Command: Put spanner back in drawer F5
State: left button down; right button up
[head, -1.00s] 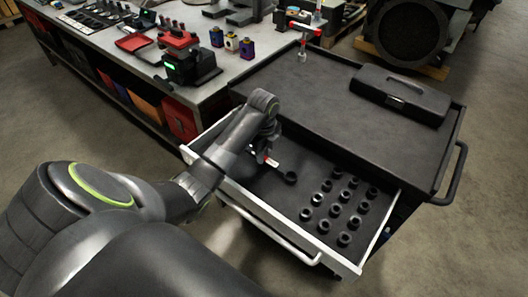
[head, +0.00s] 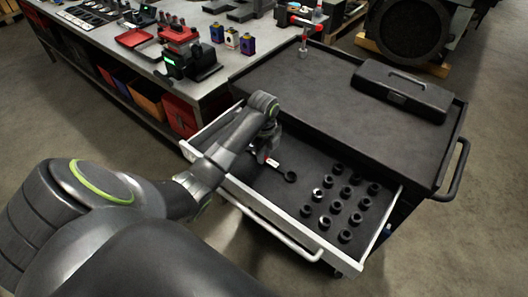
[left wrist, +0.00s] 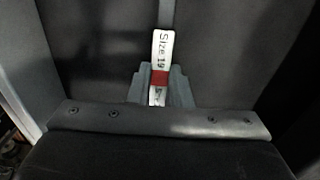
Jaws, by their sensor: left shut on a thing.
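The drawer (head: 296,226) is pulled out of the dark tool cart and has a white rim and a dark floor. My left gripper (head: 266,156) is inside the drawer's left part, low over the floor. It is shut on the spanner (head: 286,172), whose dark ring end sticks out to the right. In the left wrist view the spanner (left wrist: 160,60) shows a white label reading "Size 19" and a red band between the fingers (left wrist: 160,88). I cannot tell if the spanner touches the floor. No drawer label is readable. My right gripper is not in view.
Several dark sockets (head: 345,201) stand in rows in the drawer's right part. A black toolbox (head: 402,94) lies on the cart top (head: 335,95). A workbench (head: 215,75) with tools and small boxes stands at the left. The drawer floor between spanner and sockets is free.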

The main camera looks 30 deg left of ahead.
pick_arm(q)
jog(key=c, duration=1.3)
grip_release()
jog(key=shift+o, duration=0.2)
